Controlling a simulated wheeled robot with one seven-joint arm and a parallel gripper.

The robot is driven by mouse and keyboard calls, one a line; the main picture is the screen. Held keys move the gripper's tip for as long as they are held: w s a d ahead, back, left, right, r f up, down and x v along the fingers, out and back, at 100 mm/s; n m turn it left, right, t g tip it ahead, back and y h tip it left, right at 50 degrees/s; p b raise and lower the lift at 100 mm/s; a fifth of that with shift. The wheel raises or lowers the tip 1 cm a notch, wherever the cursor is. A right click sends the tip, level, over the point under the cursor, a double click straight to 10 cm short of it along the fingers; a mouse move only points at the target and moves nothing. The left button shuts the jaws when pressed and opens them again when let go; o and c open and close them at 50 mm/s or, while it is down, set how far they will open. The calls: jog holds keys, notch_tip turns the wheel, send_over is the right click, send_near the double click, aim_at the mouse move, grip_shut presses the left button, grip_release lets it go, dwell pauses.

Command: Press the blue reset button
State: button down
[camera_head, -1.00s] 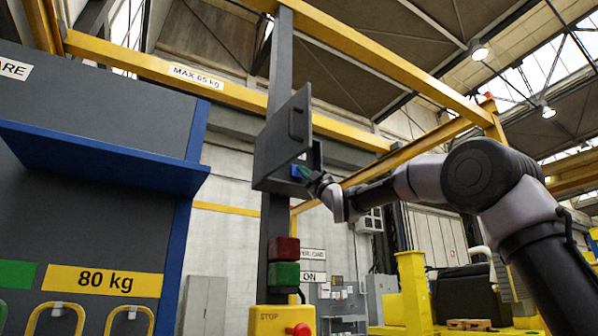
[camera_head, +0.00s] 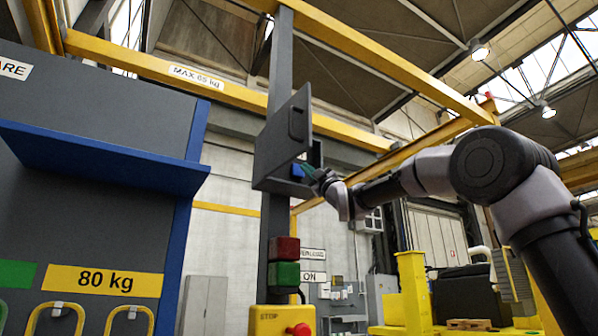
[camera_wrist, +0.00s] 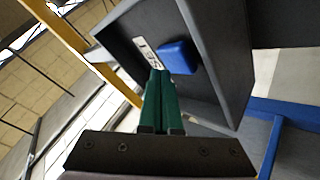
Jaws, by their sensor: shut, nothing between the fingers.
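The blue reset button (camera_wrist: 179,57) sits inside a grey open-fronted box (camera_wrist: 222,70), beside a white label (camera_wrist: 148,52). In the head view the button (camera_head: 297,171) shows as a small blue patch inside the box (camera_head: 283,140), whose door stands open on the post. My gripper (camera_wrist: 159,74) has its green fingers closed together with nothing between them. In the wrist view the fingertips point at the box and lie just left of and below the button. In the head view my gripper (camera_head: 308,169) is just right of the button; I cannot tell whether it touches.
The box hangs on a dark upright post (camera_head: 279,60). A blue shelf (camera_head: 100,155) juts out at left. Yellow beams (camera_head: 370,50) run overhead.

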jog(key=shift+s+d, duration=0.7)
jog(key=shift+s, duration=0.35)
jog(key=shift+s+d, duration=0.7)
jog(key=shift+s, duration=0.35)
